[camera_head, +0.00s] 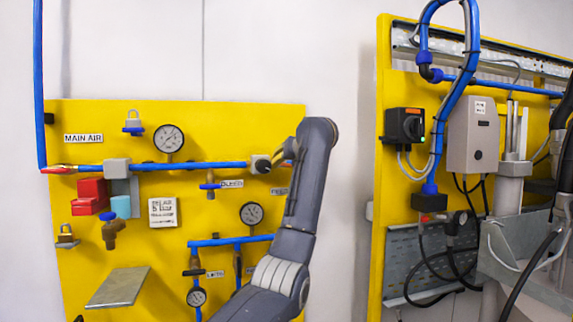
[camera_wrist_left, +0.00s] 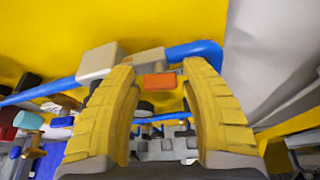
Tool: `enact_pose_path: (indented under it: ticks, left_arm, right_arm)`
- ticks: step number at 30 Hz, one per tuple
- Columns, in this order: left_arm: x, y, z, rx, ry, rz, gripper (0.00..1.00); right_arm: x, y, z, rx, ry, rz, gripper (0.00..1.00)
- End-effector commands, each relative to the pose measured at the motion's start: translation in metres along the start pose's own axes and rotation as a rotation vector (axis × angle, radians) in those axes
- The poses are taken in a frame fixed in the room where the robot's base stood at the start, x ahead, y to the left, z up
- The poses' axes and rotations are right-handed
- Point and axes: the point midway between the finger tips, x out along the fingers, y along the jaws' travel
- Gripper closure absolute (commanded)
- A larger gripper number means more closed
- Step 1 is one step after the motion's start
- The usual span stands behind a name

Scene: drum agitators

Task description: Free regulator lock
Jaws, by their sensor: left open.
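On the yellow panel in the head view, a pale block with a black knob (camera_head: 259,164), which looks like the regulator, sits at the right end of the blue main air pipe (camera_head: 205,165). In the left wrist view a pale block (camera_wrist_left: 100,61) is beside the left finger. A small orange-red piece (camera_wrist_left: 160,81), possibly the lock, shows between the fingers, under the blue pipe (camera_wrist_left: 195,52). My left gripper (camera_wrist_left: 165,95) is open, its yellow fingers apart around the orange-red piece with no visible contact. In the head view my grey arm hides most of this gripper.
Red blocks (camera_head: 91,195), a brass tap (camera_head: 111,231) and a grey shelf (camera_head: 118,287) are lower left. A second yellow panel (camera_head: 385,130) with hoses and boxes stands right, beyond bare white wall.

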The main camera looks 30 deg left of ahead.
Motion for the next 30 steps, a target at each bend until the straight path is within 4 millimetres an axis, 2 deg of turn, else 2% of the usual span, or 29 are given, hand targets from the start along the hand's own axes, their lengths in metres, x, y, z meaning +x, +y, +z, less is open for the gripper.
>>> enact_pose_path:
  ticks: [9,20,26,30]
  left_arm:
    - [0.0007,0.0001,0.0000,0.000,0.000,0.000,0.54]
    - [0.0005,0.0001,0.0000,0.000,0.000,0.000,0.96]
    - [0.0001,-0.0001,0.0003,-0.007,-0.001,-0.004,0.97]
    - [-0.0005,0.0000,0.0004,-0.071,-0.001,-0.032,0.97]
  right_arm:
    - [0.0000,-0.0002,0.0000,0.000,0.000,0.000,0.56]
    - [0.0000,-0.0007,-0.0003,0.001,0.000,-0.001,0.56]
    - [0.0000,-0.0015,-0.0006,0.001,0.001,-0.001,0.56]
    - [0.0000,-0.0017,-0.0007,0.001,0.001,-0.002,0.56]
